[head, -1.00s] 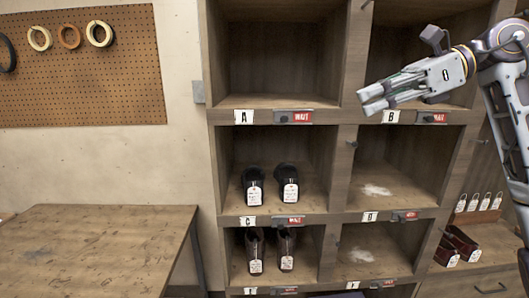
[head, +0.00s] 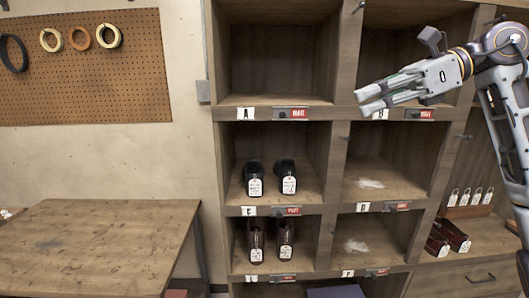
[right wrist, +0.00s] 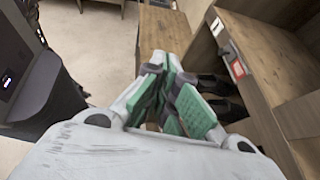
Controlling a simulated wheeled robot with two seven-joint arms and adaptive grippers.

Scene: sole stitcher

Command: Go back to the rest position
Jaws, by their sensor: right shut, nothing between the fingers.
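My right gripper (head: 372,99) is raised in front of the shelf, before the divider between the upper left and upper right compartments. Its fingers point left and are shut with nothing between them. In the right wrist view the green-padded fingers (right wrist: 172,95) are together and empty. My left gripper is in neither view.
The wooden cubby shelf (head: 338,140) has lettered tags and red signs. Dark shoes (head: 254,180) with white tags stand in two left compartments. A wooden table (head: 95,240) is at the lower left. A pegboard (head: 85,90) holds rings.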

